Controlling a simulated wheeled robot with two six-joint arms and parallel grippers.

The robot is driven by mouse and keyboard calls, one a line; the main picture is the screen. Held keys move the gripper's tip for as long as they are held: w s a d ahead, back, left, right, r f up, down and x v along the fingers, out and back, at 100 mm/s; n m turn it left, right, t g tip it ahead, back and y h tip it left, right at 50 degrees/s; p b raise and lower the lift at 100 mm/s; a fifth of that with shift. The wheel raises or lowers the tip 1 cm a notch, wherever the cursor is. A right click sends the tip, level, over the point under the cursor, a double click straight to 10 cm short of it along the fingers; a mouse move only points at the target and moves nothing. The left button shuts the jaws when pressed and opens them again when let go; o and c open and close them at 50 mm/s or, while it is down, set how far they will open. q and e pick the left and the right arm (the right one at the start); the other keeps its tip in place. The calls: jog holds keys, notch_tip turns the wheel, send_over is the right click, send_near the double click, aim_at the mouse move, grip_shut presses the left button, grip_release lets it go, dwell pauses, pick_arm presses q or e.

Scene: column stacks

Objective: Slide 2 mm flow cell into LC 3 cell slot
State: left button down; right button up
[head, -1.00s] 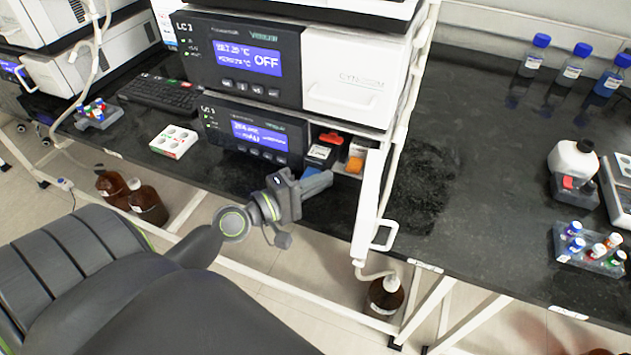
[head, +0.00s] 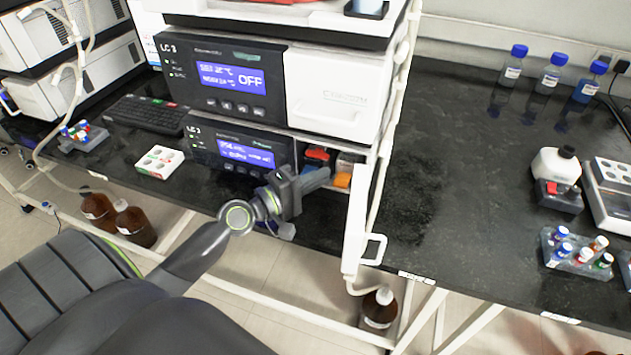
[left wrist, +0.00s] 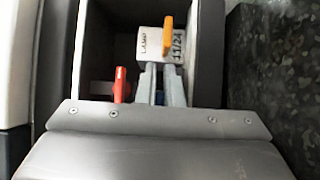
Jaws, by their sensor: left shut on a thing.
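My left gripper (head: 318,180) reaches from the left into the open bay at the right of the lower LC 3 unit (head: 240,150). In the left wrist view its two grey fingers (left wrist: 162,84) point into the dark bay and are close together. Ahead of the fingertips is a pale lamp block (left wrist: 152,44) with an orange tab (left wrist: 168,36). A red lever (left wrist: 122,84) stands left of the fingers. The cell slot itself is hidden. My right gripper is out of view.
The white bay door (head: 356,215) stands open just right of the gripper. The black benchtop (head: 440,180) right of the door is mostly clear, with bottles (head: 552,75) farther right.

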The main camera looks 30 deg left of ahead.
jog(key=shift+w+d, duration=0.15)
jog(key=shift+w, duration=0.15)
pick_arm(q)
jog(key=c, duration=1.5)
grip_release()
jog(key=shift+f, duration=0.15)
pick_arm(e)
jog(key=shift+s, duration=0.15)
